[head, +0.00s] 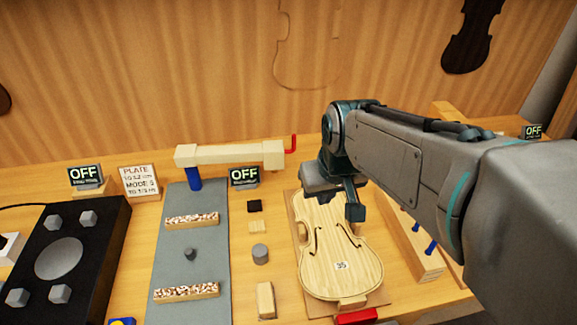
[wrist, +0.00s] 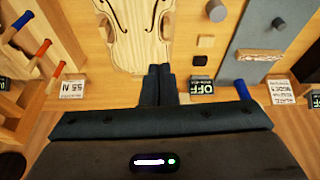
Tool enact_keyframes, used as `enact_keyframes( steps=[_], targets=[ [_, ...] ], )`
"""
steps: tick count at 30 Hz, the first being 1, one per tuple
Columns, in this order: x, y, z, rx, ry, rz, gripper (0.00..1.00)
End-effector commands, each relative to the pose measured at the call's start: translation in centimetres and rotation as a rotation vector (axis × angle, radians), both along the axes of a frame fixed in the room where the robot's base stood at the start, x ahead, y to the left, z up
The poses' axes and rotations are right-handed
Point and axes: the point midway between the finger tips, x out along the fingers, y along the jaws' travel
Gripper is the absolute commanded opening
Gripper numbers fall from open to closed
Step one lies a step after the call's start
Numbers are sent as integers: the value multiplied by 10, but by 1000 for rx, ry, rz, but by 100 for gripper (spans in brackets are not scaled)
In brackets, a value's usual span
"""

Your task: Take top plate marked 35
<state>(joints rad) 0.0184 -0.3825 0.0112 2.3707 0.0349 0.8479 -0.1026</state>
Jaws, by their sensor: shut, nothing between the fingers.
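The violin top plate marked 35 (head: 341,278) lies flat on a brown board (head: 377,297) on the bench, its 35 label near the lower end. In the wrist view the plate (wrist: 134,40) is at the top, partly cut off by the frame edge. My gripper (head: 355,212) is over the upper part of the plate in the head view, fingers pointing down. In the wrist view the fingertips (wrist: 159,70) are together with nothing between them, near the plate's end. Whether they touch the plate I cannot tell. My arm hides part of the plate's upper end.
A grey mat (head: 226,285) with two speckled bars lies left of the plate. A black device with grey knobs (head: 100,234) is farther left. Small blocks and a grey cylinder (head: 260,254) sit beside the plate. A wooden block with blue pegs (head: 408,240) stands right.

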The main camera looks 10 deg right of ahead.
Motion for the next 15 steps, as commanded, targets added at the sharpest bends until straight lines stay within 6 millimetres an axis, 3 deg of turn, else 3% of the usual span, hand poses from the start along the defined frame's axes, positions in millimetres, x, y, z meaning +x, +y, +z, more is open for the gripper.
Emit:
enact_keyframes(
  steps=[1,9,15],
  targets=[
    [18,0,-12,1,4,14,0],
    [107,1,-51,4,-5,108,0],
    [165,0,-86,7,-17,164,0]
  ],
)
